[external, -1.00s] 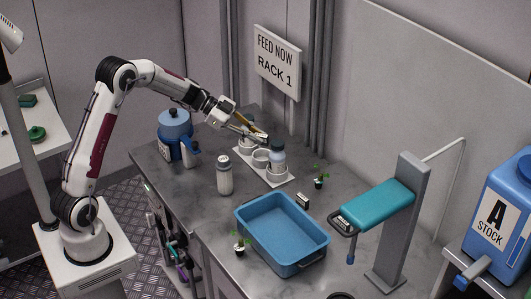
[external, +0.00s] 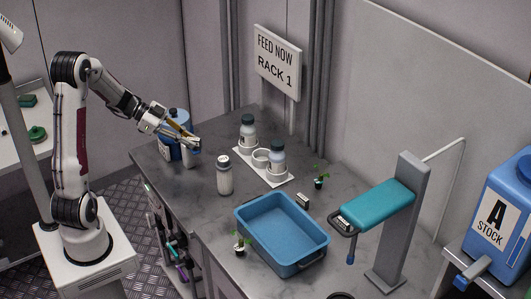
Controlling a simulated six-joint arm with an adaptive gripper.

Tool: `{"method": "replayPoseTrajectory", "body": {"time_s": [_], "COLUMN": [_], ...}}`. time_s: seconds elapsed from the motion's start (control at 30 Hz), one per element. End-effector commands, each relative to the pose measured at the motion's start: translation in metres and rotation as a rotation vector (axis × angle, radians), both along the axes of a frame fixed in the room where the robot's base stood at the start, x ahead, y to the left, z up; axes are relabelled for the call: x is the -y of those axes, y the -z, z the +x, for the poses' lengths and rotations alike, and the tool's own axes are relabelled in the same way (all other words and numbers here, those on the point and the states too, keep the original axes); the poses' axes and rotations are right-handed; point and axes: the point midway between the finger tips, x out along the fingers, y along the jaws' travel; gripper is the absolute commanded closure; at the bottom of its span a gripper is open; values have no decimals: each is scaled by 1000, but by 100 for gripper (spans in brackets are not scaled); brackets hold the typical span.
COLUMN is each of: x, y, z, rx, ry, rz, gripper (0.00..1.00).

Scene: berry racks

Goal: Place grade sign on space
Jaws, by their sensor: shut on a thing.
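I cannot make out a separate grade sign or a marked space for one. A wall sign (external: 277,62) reads "FEED NOW RACK 1". A label (external: 494,217) on the blue canister at the right reads "A STOCK". My gripper (external: 192,144) is at the left back of the bench, in front of the blue jug (external: 173,124). Its fingers are shut at the top of a small white container (external: 188,159) beside the jug. The fingers hide that top, so the exact grip is unclear.
A white holder (external: 264,175) carries cups and two dark-capped bottles, back (external: 248,130) and front (external: 277,157). A white bottle (external: 224,177) stands just right of my gripper. A blue tub (external: 282,228), seedlings and a teal-topped stand (external: 378,205) lie further right.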

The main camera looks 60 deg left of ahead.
Motion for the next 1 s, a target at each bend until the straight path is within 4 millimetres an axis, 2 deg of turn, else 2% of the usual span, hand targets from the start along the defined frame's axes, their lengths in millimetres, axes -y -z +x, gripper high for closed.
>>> {"method": "replayPoseTrajectory", "body": {"time_s": [0.33,0.73,1.0], "x": [-2,-1,-1], "y": [-3,27,60], "z": [-30,-28,-28], "rx": [-13,-22,-31], "ry": [-28,-26,-26], "rz": [-13,-21,-30], "gripper": [100,100,100]}}
